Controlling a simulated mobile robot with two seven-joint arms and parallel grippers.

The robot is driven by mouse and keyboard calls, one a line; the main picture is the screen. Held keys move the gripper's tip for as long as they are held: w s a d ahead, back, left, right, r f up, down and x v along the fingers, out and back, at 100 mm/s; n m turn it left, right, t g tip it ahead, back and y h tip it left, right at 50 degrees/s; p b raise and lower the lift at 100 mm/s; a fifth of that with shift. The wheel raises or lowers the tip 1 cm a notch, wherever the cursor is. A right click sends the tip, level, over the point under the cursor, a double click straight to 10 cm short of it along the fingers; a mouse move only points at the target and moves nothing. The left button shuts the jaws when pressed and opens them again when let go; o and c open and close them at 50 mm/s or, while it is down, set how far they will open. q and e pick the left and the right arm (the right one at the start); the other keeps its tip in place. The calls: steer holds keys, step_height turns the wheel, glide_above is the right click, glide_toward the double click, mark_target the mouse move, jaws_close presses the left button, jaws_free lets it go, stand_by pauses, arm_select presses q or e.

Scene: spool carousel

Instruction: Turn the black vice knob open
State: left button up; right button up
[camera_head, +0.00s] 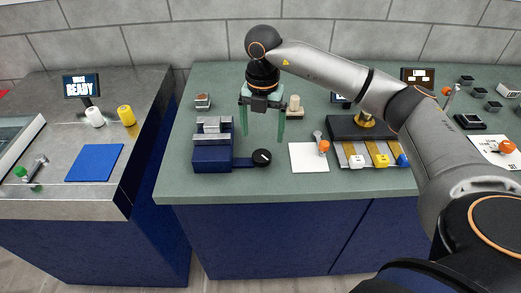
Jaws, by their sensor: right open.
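The black vice knob (262,157) is a round disc with a small white mark, low on the green counter. A short blue arm joins it to the blue vice (211,157), whose grey jaws (213,126) are on top, at the knob's left. My right gripper (263,132) points down with its two green fingers apart and nothing seen between them. It hangs above and behind the knob in the picture, and I see no contact with it. My left gripper is not in view.
A white sheet (302,162) with an orange-ended tool (323,146) lies right of the knob. Behind are a beige piece (294,105) and a small block (203,102). A black rack with coloured spools stands farther right. The counter's front edge is close to the knob.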

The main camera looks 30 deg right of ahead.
mark_target(262, 155)
step_height(262, 155, down, 9)
steer(key=shift+r+p, duration=0.15)
steer(key=shift+p, duration=0.25)
steer(key=c, duration=1.4)
